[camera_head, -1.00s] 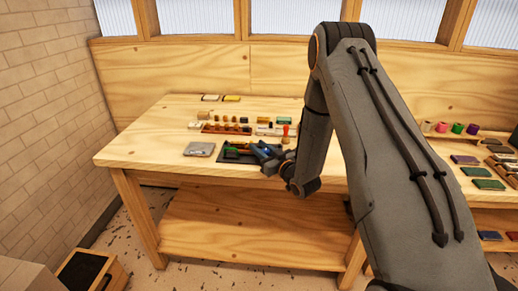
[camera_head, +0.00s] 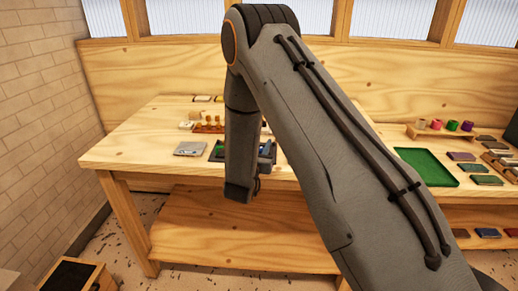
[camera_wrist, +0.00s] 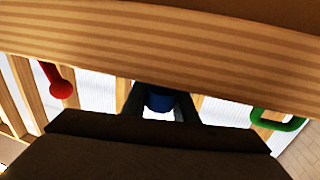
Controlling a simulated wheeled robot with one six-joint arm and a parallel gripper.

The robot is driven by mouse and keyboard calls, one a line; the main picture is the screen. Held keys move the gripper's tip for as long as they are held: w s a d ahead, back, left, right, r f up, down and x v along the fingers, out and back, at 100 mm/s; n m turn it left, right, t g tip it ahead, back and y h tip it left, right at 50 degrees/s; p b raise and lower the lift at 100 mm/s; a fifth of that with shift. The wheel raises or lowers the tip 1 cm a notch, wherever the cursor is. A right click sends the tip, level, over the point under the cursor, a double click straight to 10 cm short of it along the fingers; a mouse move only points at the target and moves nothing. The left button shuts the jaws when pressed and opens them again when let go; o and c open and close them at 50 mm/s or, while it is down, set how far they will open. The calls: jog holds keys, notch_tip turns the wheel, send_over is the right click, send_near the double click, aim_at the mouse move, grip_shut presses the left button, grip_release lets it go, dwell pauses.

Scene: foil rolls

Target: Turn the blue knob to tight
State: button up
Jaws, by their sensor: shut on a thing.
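The blue knob (camera_wrist: 160,100) shows in the wrist view, between the two dark fingers of my gripper (camera_wrist: 160,108). The gripper is shut on it, and the fingers cover its sides. A red-ended handle (camera_wrist: 61,84) is to the left and a green loop handle (camera_wrist: 280,121) to the right, both apart from the fingers. In the head view my arm hides the knob and most of the dark fixture (camera_head: 215,153) near the table's front edge. I cannot read the knob's marking or its angle.
The wooden workbench (camera_head: 130,150) holds a grey flat slab (camera_head: 190,149) left of the fixture and small items behind it. A green tray (camera_head: 427,166) lies to the right, with coloured rolls (camera_head: 452,125) on a shelf beyond. A wooden edge (camera_wrist: 160,45) crosses the wrist view.

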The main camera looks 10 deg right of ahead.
jog(key=m+g+h+b, duration=0.1)
jog(key=m+g+h, duration=0.2)
jog(key=d+m+g+h+b, duration=0.1)
jog(key=h, duration=0.1)
jog(key=shift+s+m+b, duration=0.3)
jog(key=shift+s+b, duration=0.05)
jog(key=shift+s+d+m+g+h+b, duration=0.1)
jog(key=shift+s+m+g+h+b, duration=0.1)
jog(key=shift+m+g+h+b, duration=0.45)
jog(key=shift+s+d+m+g+h+b, duration=0.15)
jog(key=shift+m+g+h, duration=0.2)
jog(key=shift+g, duration=0.6)
jog(key=shift+s+d+m+g+h+b, duration=0.1)
jog(key=shift+s+m+g+h+b, duration=0.25)
jog(key=shift+m+g, duration=0.35)
jog(key=shift+w, duration=0.1)
jog(key=shift+r, duration=0.1)
jog(key=o, duration=1.1)
jog(key=shift+d, duration=0.1)
jog(key=shift+c, duration=0.2)
jog(key=shift+b+v, duration=0.75)
jog(key=shift+v, duration=3.2)
jog(key=shift+w, duration=0.15)
